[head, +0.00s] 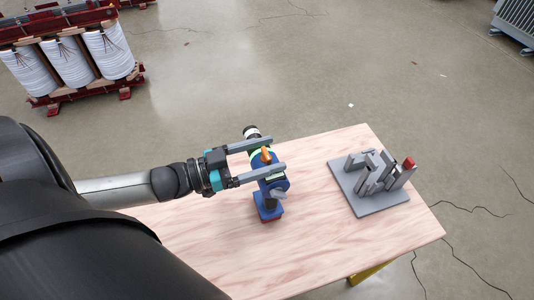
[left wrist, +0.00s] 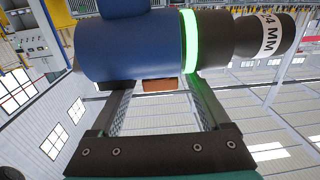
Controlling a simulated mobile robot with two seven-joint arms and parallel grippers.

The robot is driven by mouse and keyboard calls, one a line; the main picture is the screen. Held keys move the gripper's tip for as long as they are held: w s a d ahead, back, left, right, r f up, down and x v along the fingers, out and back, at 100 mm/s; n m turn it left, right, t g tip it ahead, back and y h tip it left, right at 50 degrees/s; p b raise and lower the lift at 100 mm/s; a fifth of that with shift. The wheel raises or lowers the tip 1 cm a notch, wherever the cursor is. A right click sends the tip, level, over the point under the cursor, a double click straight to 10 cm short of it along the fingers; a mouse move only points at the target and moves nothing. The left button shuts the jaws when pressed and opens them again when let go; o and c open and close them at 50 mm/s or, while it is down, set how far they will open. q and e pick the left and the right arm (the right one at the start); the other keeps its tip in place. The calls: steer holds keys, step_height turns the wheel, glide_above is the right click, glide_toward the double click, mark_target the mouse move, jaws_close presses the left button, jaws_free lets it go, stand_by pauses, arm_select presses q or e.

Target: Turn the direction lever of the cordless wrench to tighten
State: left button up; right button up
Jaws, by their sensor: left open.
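The cordless wrench (head: 272,190) stands on the wooden table, with a blue body, a blue and red base and a dark, white-banded socket end (head: 252,132). Its orange direction lever (head: 265,154) sticks up near the middle of the body. My left gripper (head: 277,154) is open, with one finger on each side of the lever. In the left wrist view, the blue body (left wrist: 130,48), a glowing green ring (left wrist: 190,40) and a socket labelled "MM" (left wrist: 268,35) show beyond the fingers. The brown-orange lever (left wrist: 158,85) lies between the fingers, apparently touching neither. My right gripper is not in view.
A grey plate (head: 385,205) with several grey upright parts and a red-tipped piece (head: 409,162) sits at the table's right. The wooden table (head: 310,245) is bare in front and between. White coils in a red frame (head: 70,60) stand on the floor at the upper left.

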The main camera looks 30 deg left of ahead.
arm_select(q)
steer(key=shift+w+d, duration=0.15)
steer(key=shift+c, duration=0.3)
jaws_close()
stand_by(0.4)
